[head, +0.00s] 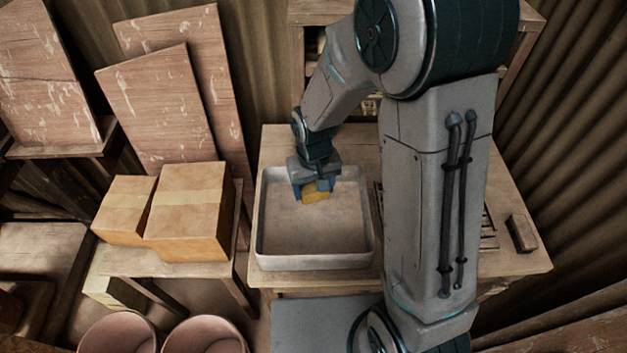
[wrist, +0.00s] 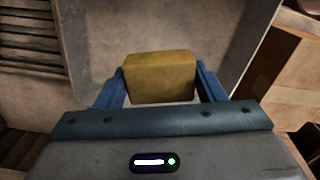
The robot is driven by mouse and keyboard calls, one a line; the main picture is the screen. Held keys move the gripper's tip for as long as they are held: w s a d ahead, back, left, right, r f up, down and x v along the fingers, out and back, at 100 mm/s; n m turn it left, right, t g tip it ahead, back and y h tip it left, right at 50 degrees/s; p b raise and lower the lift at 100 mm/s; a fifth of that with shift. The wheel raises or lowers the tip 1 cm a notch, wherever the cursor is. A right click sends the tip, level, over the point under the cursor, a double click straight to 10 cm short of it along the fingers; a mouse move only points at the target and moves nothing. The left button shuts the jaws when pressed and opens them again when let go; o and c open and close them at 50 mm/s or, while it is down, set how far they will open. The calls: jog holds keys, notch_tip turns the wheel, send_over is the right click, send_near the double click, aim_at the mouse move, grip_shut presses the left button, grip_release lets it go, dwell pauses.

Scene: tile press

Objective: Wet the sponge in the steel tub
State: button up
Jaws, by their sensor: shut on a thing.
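The sponge (head: 316,193) is a yellow-brown block held between the blue fingers of my gripper (head: 313,192). In the wrist view the sponge (wrist: 160,77) sits between both fingertips of my gripper (wrist: 161,88), which are shut on its sides. The steel tub (head: 316,262) is a wide, shallow, pale grey rectangular tub on the wooden table. My gripper is over the tub's interior, toward its back. I cannot tell whether the sponge touches the tub's floor or any water. Part of the tub's right side is near my arm.
Cardboard boxes (head: 189,222) stand on a low bench left of the table (head: 480,284). A slatted rack (head: 488,232) and a small dark block (head: 522,233) lie on the table's right. Wooden boards (head: 160,105) lean behind the boxes. Two round pots (head: 204,335) stand at the front left.

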jog(key=shift+f+b, duration=4.25)
jog(key=shift+f, duration=1.2)
jog(key=shift+r, duration=0.15)
jog(key=shift+r+p, duration=3.3)
jog(key=shift+r, duration=1.35)
jog(key=shift+r+p, duration=1.4)
jog(key=shift+r, duration=0.6)
